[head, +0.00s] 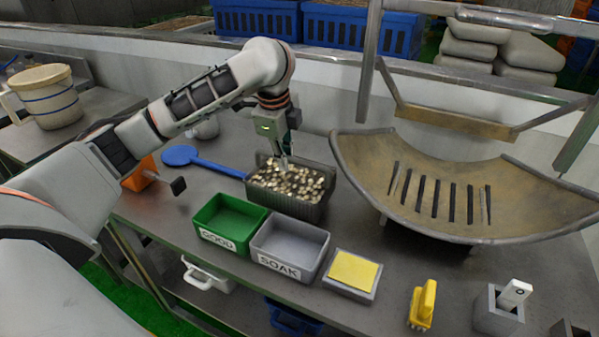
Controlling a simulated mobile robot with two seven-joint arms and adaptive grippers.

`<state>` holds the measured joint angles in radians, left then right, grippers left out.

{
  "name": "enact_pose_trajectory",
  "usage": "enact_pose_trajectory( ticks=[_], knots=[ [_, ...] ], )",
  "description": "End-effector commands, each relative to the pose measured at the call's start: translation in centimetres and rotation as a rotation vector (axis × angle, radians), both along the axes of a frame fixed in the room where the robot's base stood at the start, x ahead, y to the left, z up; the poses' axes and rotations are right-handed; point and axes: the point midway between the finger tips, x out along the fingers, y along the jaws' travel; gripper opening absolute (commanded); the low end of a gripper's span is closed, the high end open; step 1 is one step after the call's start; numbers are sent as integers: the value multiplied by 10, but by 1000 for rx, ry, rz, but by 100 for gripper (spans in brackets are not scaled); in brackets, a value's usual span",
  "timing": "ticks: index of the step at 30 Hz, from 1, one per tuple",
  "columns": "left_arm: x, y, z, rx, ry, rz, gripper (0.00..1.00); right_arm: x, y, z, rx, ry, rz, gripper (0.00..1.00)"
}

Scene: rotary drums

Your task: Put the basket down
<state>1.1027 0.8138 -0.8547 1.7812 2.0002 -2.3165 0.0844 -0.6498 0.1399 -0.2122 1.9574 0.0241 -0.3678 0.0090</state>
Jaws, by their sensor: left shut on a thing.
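The basket (288,207) is a dark grey mesh box filled with small pale brown pieces. It stands at the back middle of the metal table, or just above it; I cannot tell if its bottom touches. My left gripper (284,162) reaches down from above to the basket's far side and is shut on it. The fingertips are small and partly hidden by the basket and its contents. My right gripper is not in view.
In front of the basket stand a green GOOD bin (229,224) and a grey SOAK bin (290,248). A blue paddle (205,161) lies left. A curved slotted trough (455,195) is close on the right. A yellow pad (353,271) and yellow brush (422,304) are nearer the front.

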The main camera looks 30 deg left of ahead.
Motion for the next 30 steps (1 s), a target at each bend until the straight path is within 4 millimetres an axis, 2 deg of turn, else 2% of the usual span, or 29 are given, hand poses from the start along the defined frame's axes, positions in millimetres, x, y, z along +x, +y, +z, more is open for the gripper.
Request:
enact_pose_trajectory(
  ticks=[4,8,21,22,24,30],
  knots=[
    [1,-23,-12,-3,1,-6,0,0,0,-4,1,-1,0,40],
    [2,-34,-25,-2,1,-5,0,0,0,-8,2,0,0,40],
    [2,-37,-27,-1,-2,-1,0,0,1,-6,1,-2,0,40],
    [2,-37,-29,0,-1,-2,13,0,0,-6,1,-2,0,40],
    [2,-37,-29,-1,-1,-2,28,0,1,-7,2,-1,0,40],
    [2,-37,-29,-1,-1,-2,28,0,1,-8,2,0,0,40]
  ],
)
